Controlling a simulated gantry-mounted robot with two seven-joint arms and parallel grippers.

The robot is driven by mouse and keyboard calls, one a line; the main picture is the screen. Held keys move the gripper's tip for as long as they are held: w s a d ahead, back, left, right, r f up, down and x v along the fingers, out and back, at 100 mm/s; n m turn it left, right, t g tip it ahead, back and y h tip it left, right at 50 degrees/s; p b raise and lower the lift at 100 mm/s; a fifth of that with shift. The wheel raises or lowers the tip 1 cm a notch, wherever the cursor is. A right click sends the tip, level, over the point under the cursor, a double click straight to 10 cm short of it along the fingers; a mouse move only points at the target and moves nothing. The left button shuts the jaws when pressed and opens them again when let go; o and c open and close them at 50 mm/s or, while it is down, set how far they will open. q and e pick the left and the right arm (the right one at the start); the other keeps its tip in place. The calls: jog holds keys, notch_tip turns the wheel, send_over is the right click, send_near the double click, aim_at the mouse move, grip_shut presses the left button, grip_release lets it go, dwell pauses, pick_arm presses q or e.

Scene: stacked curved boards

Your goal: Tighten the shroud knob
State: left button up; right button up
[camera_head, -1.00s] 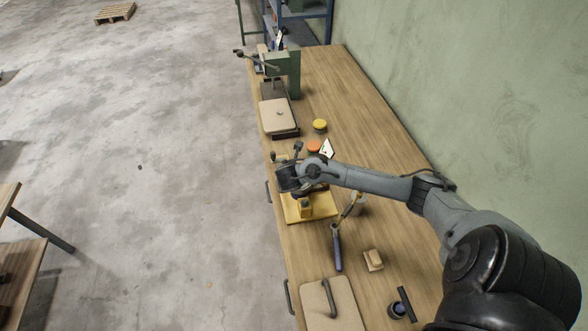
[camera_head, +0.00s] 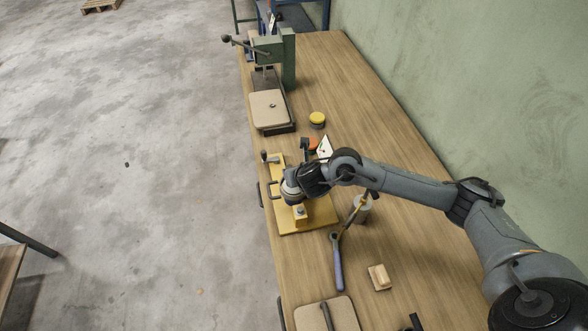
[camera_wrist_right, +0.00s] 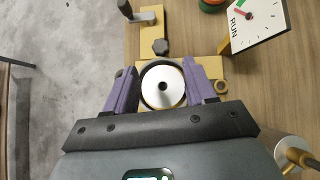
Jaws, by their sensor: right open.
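My right gripper (camera_head: 292,194) hangs over the yellow fixture (camera_head: 310,228) on the bench. In the right wrist view its two purple fingers (camera_wrist_right: 163,92) are open, one on each side of a silver disc (camera_wrist_right: 178,82) with a dark rim and a dark centre hole. I cannot tell whether the fingers touch the disc. A small dark faceted knob (camera_wrist_right: 161,47) sits on the yellow part just beyond the disc. Which part is the shroud knob is not clear. My left gripper is not in view.
A dial marked RUN (camera_wrist_right: 257,22) stands close to the fixture. A metal cup (camera_head: 362,210), a blue-handled tool (camera_head: 338,262) and a wooden block (camera_head: 380,277) lie nearby. A green press (camera_head: 288,58) and a yellow-topped button (camera_head: 317,119) are farther along. The right bench side is clear.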

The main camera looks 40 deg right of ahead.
jog(key=b+x, duration=0.1)
jog(key=x, duration=0.7)
jog(key=shift+d, duration=0.1)
